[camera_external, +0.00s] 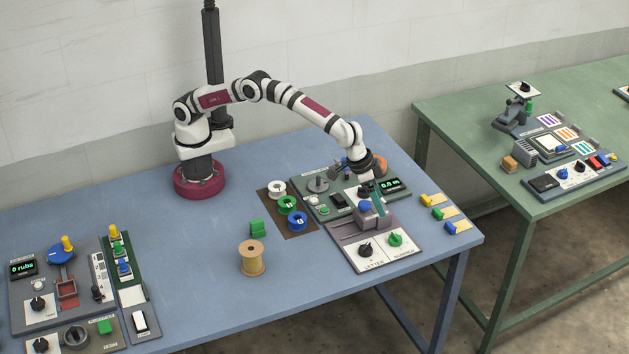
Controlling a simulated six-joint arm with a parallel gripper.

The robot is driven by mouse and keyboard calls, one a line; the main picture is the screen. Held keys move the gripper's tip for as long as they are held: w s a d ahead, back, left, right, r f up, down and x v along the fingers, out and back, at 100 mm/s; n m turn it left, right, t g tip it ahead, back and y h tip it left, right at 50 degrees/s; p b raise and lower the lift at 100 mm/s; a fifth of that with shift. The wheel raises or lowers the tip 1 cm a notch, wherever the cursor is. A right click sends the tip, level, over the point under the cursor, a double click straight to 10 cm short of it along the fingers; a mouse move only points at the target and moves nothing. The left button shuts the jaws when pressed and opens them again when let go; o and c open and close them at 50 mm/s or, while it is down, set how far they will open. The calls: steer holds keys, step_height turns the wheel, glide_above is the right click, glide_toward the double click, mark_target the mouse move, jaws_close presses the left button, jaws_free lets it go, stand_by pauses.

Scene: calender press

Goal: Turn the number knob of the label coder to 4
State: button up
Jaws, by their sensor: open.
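The label coder (345,232) is a grey unit with a white front panel near the right end of the blue table. Its panel has a black knob (365,249) over the word LETTER and a green number knob (395,239) to the right of it. The digit that the green knob points to is too small to read. A blue part (365,207) sits on top of the coder. My gripper (378,206) is open and points down above the back of the coder, behind the green knob and apart from it. My wrist and gripper hide part of the machine behind.
Behind the coder stands a grey-green machine with a display (390,185) reading about 0.0 m. Yellow, green and blue pieces (438,213) lie to the right.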

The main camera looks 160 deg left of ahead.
mark_target(394, 234)
steer(key=x, duration=1.4)
steer(key=shift+d, duration=0.15)
jaws_close()
steer(key=shift+s, duration=0.1)
steer(key=shift+m, duration=0.3)
steer(key=m, duration=0.2)
steer(key=m+t+h, duration=0.1)
steer(key=m, duration=0.1)
steer(key=shift+s+a+m+t, duration=0.15)
steer(key=shift+a+m+t, duration=0.05)
steer(key=shift+m+t, duration=0.1)
steer(key=m+h, duration=0.1)
steer(key=m, duration=0.1)
steer(key=m+t, duration=0.1)
steer(key=m, duration=0.2)
steer(key=shift+a+h, duration=0.15)
steer(key=shift+h, duration=0.25)
